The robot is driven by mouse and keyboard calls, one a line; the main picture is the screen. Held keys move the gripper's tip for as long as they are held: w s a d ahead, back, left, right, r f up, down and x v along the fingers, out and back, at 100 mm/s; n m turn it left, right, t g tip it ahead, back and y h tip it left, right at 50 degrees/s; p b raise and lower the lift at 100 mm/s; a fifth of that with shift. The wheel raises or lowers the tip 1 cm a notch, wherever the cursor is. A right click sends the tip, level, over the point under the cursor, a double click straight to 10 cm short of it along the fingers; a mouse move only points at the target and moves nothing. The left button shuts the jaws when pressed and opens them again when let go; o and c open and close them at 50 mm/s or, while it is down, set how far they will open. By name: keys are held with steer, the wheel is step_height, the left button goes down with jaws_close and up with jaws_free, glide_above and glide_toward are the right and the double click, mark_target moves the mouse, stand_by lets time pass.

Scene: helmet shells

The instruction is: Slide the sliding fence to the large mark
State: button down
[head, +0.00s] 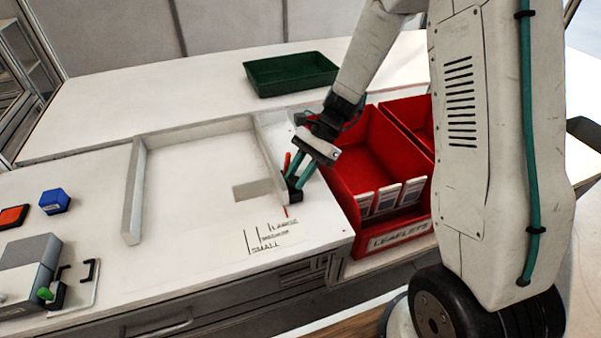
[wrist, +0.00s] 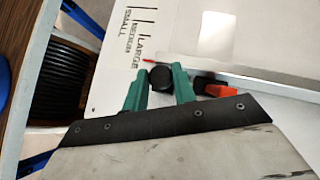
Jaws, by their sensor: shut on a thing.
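The sliding fence (head: 268,155) is a white bar on the right of the white work surface. A black knob (wrist: 160,78) sits at its near end, with an orange lever (head: 287,161) beside it. My gripper (head: 296,180) is shut on the knob, its teal fingers on either side in the wrist view (wrist: 160,88). A thin red pointer (head: 286,211) sticks out from the fence's near end. The printed scale (head: 268,235) has SMALL, MEDIUM and LARGE lines. The pointer appears to the right of the LARGE line, apart from it.
A fixed white bar (head: 134,190) stands at the left. A red leaflet bin (head: 345,190) is close right of the fence. A green tray (head: 290,73) lies behind. Blue (head: 55,201) and orange (head: 13,216) blocks and a grey device (head: 28,265) are at far left. The surface between the bars is mostly clear.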

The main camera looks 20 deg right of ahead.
steer(key=a, duration=0.5)
steer(key=c, duration=1.4)
jaws_free()
steer(key=shift+c, duration=0.2)
steer(key=shift+d, duration=0.1)
steer(key=v, duration=0.7)
steer(key=shift+d+r, duration=0.25)
steer(key=shift+r, duration=0.05)
steer(key=shift+n, duration=0.3)
